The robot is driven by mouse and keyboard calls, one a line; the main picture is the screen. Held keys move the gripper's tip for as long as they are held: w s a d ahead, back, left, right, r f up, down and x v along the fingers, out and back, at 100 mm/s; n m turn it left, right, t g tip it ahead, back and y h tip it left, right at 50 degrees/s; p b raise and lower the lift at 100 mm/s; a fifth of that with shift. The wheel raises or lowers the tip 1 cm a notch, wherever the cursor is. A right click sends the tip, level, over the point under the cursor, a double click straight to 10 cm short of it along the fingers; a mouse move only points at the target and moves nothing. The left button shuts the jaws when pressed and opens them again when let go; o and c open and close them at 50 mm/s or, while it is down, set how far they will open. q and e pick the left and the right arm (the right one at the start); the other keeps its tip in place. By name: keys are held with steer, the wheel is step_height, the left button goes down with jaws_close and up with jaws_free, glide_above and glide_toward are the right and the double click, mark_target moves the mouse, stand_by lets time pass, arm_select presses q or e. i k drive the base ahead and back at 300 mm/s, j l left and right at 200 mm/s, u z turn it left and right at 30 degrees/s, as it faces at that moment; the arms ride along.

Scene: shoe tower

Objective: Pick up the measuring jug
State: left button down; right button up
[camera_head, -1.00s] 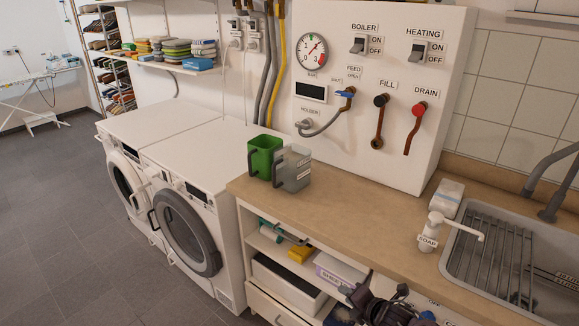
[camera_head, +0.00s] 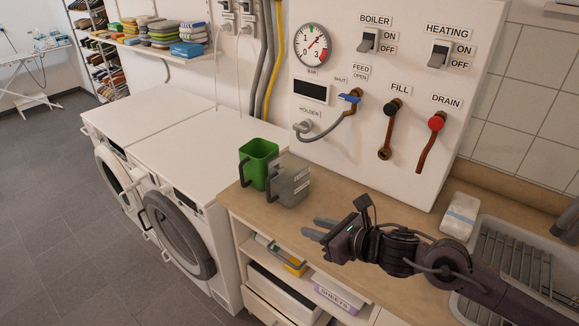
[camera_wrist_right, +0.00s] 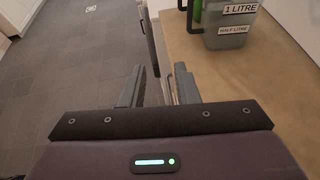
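The measuring jug (camera_head: 289,181) is grey and see-through and stands upright on the counter, beside a green jug (camera_head: 258,161). In the right wrist view the measuring jug (camera_wrist_right: 229,27) shows at the top right with labels "1 LITRE" and "HALF LITRE". My right gripper (camera_head: 312,229) is in front of the measuring jug and a little to its right, near the counter's front edge, apart from it. In the right wrist view its fingers (camera_wrist_right: 158,86) are spread with nothing held between them. My left gripper is in neither view.
The wooden counter (camera_head: 345,200) is clear to the right of the jug. A wall panel (camera_head: 345,105) with pipes and valves stands behind. Washing machines (camera_head: 185,150) stand at the left. Open shelves below the counter hold a "SHEETS" box (camera_head: 338,294). A sink (camera_head: 520,235) lies at the right.

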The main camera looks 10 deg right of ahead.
mark_target(288, 180)
steer(key=i+l, duration=0.15)
steer(key=i, duration=0.3)
steer(key=i+l, duration=0.15)
steer(key=i, duration=0.35)
